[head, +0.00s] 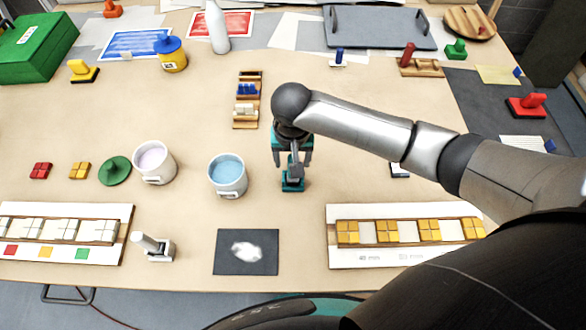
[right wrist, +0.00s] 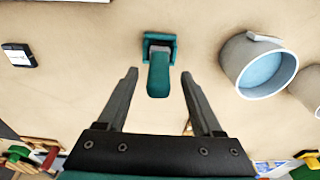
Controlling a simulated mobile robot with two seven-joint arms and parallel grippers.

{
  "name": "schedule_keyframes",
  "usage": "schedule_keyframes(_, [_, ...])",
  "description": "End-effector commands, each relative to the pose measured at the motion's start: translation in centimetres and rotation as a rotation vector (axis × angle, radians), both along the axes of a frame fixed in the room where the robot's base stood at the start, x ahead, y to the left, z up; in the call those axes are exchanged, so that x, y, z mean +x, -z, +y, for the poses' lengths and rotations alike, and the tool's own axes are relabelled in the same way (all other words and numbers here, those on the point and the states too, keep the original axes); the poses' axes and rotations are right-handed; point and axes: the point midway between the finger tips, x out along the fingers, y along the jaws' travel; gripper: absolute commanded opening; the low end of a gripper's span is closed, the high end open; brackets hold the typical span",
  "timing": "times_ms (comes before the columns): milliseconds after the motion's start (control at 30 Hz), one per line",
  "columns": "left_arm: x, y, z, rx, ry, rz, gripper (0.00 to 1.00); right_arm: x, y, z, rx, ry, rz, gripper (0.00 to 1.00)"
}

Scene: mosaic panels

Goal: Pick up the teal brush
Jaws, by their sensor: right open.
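The teal brush (head: 292,184) stands on the table in the middle of the head view, to the right of the pot of blue liquid. In the right wrist view the teal brush (right wrist: 158,72) lies ahead of the fingertips, its handle pointing back between them. My right gripper (head: 292,165) is above the brush, and its arm hides part of the handle. In the right wrist view my right gripper (right wrist: 159,75) is open, with a finger on each side and clear gaps to the handle. My left gripper is not in view.
A pot of blue liquid (head: 228,176) and a pot of pale liquid (head: 154,162) stand left of the brush. A dark mat (head: 228,264) lies in front. A panel with yellow tiles (head: 340,261) lies front right. A wooden rack (head: 239,123) stands behind.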

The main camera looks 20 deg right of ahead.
Motion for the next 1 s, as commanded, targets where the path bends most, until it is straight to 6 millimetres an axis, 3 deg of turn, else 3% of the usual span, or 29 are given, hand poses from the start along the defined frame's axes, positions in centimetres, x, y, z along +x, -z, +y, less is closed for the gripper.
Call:
schedule_keyframes(200, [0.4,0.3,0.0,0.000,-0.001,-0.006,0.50,0.1,2.8,-0.2,-0.001,0.000,0.001,0.68])
schedule_keyframes(500, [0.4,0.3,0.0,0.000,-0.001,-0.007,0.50,0.2,3.0,-0.2,0.000,-0.001,-0.001,0.66])
schedule_keyframes(1000, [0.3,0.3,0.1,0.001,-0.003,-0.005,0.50,0.2,3.0,-0.3,-0.001,0.000,-0.001,0.10])
